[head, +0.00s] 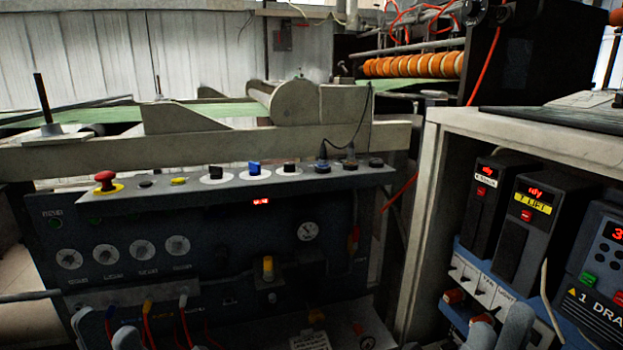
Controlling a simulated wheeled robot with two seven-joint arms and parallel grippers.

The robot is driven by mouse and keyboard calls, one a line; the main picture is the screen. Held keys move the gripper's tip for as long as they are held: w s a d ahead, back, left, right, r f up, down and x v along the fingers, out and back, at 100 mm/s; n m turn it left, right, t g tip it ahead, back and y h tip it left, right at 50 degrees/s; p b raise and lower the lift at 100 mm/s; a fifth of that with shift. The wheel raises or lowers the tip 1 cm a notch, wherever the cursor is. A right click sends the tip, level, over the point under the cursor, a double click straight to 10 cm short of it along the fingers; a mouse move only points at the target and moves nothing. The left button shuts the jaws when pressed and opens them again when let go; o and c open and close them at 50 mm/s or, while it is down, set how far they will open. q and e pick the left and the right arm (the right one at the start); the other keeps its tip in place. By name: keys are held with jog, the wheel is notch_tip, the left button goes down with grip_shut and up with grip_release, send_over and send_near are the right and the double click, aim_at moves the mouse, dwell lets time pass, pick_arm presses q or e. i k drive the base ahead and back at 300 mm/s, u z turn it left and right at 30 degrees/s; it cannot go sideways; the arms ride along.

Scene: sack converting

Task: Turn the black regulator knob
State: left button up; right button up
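A dark control panel (130,220) fills the left half of the head view. On its top ledge stand several black knobs, among them a black knob (215,171) and another black knob (289,167) on white discs. On the front face is a round white-faced gauge (308,231). Below and left of it is a yellow-topped fitting (267,266) with dark parts around it. I cannot tell for certain which black knob is the regulator's. Grey rounded parts, likely of my arms, show at the bottom edge. No gripper fingers can be made out, and nothing touches the knobs.
The ledge also carries a red mushroom button (105,179) and a blue knob (254,167). Coloured cables hang at the panel's lower left. At right, a pale cabinet (540,133) houses dark drive units (525,228) with red displays. Orange rollers (415,65) stand behind.

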aim_at(309, 201)
jog(key=z, duration=0.5)
jog(key=k, duration=0.4)
jog(key=z, duration=0.85)
